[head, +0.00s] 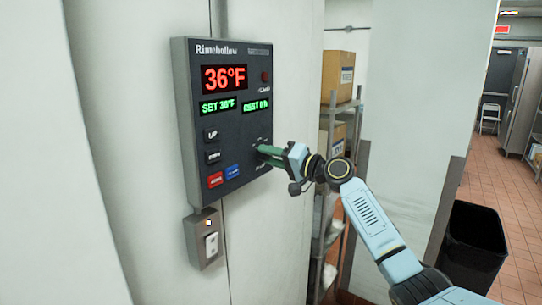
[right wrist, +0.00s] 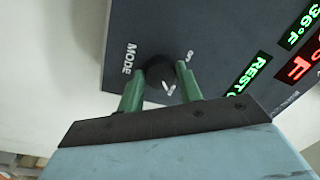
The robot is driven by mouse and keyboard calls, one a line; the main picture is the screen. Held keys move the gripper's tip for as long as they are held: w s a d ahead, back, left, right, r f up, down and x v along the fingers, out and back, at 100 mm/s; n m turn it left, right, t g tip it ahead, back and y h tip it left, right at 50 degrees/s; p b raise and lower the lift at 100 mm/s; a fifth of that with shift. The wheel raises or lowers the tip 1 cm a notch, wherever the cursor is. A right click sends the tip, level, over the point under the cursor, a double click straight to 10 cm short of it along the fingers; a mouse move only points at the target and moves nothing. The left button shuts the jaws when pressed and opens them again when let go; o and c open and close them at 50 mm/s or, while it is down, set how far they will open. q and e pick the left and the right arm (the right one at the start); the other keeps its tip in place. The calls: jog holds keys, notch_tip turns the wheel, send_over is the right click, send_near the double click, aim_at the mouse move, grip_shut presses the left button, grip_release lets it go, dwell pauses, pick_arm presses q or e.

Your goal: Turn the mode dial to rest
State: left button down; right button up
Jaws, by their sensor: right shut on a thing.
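The dark control panel (head: 222,130) hangs on the pale wall and reads 36°F, SET 36°F and a green REST line. The black mode dial (right wrist: 160,82) is at the panel's lower right, beside the word MODE. A white pointer mark shows on it. My right gripper (head: 264,152) is at the panel, and its green fingers hide most of the dial in the head view. In the right wrist view the fingers of my right gripper (right wrist: 160,88) are on both sides of the dial, shut on it. My left gripper is not in view.
Buttons (head: 214,157) sit at the panel's lower left. A switch box (head: 203,240) is below the panel. Shelving with cardboard boxes (head: 338,75) stands behind my right gripper. A black bin (head: 474,240) is at the right, beside open tiled floor.

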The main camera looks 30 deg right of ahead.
dwell(0.3)
jog(key=o, duration=1)
jog(key=b+v, duration=0.4)
jog(key=v, duration=0.9)
jog(key=shift+s, duration=0.15)
jog(key=shift+d+f, duration=0.1)
